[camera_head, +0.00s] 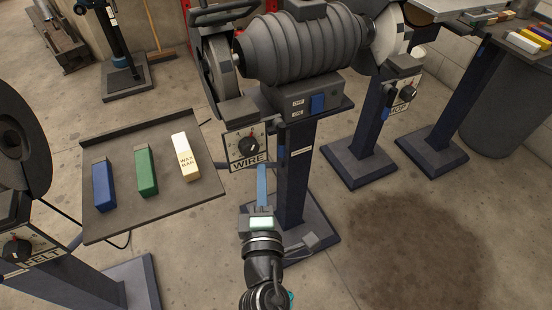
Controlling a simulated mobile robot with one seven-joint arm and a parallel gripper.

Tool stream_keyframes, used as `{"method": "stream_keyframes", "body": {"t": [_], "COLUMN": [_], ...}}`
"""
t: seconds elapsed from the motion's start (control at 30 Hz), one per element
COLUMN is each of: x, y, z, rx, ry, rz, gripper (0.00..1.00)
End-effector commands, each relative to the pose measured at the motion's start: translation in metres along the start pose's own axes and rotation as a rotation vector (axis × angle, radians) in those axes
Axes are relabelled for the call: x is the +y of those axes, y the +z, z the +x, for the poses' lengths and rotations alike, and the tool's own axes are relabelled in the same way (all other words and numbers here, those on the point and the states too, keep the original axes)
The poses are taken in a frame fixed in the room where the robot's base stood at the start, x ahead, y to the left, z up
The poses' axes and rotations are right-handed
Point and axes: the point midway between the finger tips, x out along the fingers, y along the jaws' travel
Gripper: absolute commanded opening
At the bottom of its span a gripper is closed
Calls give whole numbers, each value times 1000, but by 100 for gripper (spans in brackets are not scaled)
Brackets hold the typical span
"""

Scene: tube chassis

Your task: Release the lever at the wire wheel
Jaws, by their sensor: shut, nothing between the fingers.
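The wire wheel station stands at the centre of the head view, with a panel marked WIRE (249,146) bearing a dark round knob. The wheel (218,66) is at the left end of the ribbed grinder body, partly behind its guard. My gripper (262,208) is shut and empty, in front of the dark blue column and below the panel. A light blue bar (262,183) runs upward from the gripper's tip towards the panel. I cannot tell whether this bar is the lever or part of my gripper, nor whether they touch.
A grey tray (107,220) with blue, green and cream bars stands left of the gripper. The FELT station (22,249) is at the far left and another pedestal (366,135) at the right. A dark stain marks the clear floor at lower right.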

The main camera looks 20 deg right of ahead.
Motion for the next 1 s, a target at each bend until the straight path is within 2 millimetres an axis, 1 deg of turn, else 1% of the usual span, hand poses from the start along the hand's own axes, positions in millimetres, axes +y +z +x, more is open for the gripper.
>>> {"method": "stream_keyframes", "body": {"t": [0.03, 0.1, 0.3, 0.43, 0.8, 1.0], "x": [3, 5, 2, 1, 0, -3], "y": [0, 12, 26, 28, 29, 32], "z": [10, 17, 31, 34, 34, 35], "rx": [-1, -5, -2, -1, -1, -2], "ry": [2, 0, -1, 1, 2, 16], "rz": [0, -1, 0, 0, -2, -38], "gripper": [0, 0, 0, 0, 0, 0]}}
